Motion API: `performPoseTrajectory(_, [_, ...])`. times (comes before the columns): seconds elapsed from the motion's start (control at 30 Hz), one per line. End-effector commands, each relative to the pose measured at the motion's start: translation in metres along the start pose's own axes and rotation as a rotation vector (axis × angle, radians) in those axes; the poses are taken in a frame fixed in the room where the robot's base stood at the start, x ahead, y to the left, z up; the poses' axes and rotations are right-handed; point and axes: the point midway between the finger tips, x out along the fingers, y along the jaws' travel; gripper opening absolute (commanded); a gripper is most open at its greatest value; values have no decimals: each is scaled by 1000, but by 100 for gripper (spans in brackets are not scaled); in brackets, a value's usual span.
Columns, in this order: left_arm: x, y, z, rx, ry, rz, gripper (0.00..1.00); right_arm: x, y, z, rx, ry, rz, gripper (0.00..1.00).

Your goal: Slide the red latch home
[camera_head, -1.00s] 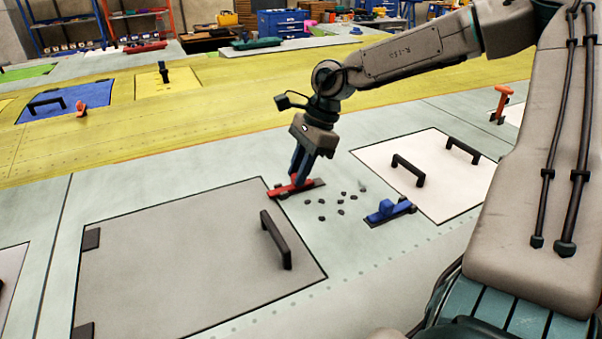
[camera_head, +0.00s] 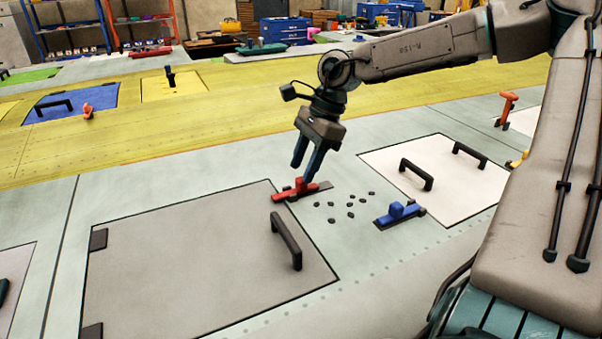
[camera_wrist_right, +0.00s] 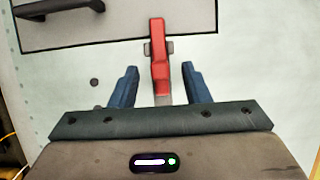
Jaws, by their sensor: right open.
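The red latch (camera_head: 298,190) lies by the far right corner of the grey panel (camera_head: 180,265), on a dark grey base strip. In the right wrist view the red latch (camera_wrist_right: 159,65) crosses the panel's dark edge line, passes a small grey bracket, and its tip lies over the panel. My right gripper (camera_head: 306,170) is just above the latch, pointing down, open and empty. In the wrist view its two blue fingers (camera_wrist_right: 161,78) stand on either side of the red bar, with gaps on both sides. My left gripper is not in view.
A black handle (camera_head: 286,242) stands on the grey panel. Several small dark pieces (camera_head: 350,205) lie loose right of the latch. A blue latch (camera_head: 398,212) sits beyond them, beside a white panel (camera_head: 450,195) with two black handles.

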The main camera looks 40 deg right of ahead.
Motion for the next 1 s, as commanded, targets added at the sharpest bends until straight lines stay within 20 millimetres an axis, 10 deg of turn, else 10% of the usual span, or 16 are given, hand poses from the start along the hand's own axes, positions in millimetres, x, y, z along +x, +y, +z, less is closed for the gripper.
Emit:
performPoseTrajectory(0.4, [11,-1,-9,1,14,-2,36,-73,-1,1,0,0,-1,43])
performPoseTrajectory(0.77, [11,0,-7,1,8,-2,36,-82,0,2,-1,0,2,43])
performPoseTrajectory(1.0, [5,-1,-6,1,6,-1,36,-92,2,-11,-4,-9,0,2])
